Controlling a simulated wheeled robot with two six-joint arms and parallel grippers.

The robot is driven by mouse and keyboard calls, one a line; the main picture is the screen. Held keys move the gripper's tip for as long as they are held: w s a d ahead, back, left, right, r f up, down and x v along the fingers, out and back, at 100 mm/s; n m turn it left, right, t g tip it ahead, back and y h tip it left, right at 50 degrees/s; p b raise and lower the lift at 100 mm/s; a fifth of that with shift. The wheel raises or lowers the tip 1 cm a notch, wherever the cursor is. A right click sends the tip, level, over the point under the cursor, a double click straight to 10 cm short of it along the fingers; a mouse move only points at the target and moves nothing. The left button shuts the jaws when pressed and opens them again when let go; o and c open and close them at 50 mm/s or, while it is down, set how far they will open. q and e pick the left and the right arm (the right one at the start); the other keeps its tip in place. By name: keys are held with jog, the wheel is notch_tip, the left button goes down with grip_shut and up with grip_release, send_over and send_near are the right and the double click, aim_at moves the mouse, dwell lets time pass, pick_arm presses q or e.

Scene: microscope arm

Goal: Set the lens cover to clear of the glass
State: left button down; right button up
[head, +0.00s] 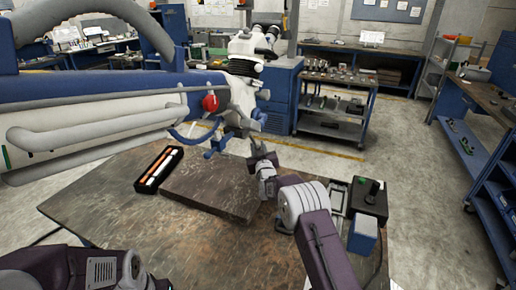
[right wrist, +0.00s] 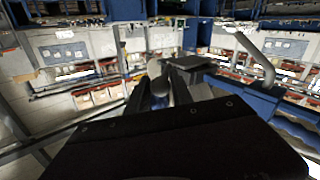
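The white and blue microscope head (head: 250,68) hangs at the end of its large arm (head: 100,105), above the far edge of the bench. A red knob (head: 210,103) sits on the arm. The lens cover cannot be made out clearly. My right gripper (head: 252,133) is raised just below the head's lower end. In the right wrist view a rounded grey piece (right wrist: 160,86) shows by the dark fingers, and a flat dark piece (right wrist: 195,62) lies beyond. Contact and finger gap are unclear. My left arm shows at lower left; its gripper is out of view.
The brown bench (head: 215,245) carries a dark slab (head: 212,185), a black tray of white and orange sticks (head: 158,170), and a black box (head: 369,197) beside a blue box (head: 362,236). The bench front is mostly clear. A blue cart (head: 332,120) stands behind.

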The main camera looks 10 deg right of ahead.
grip_shut()
dwell(1.2)
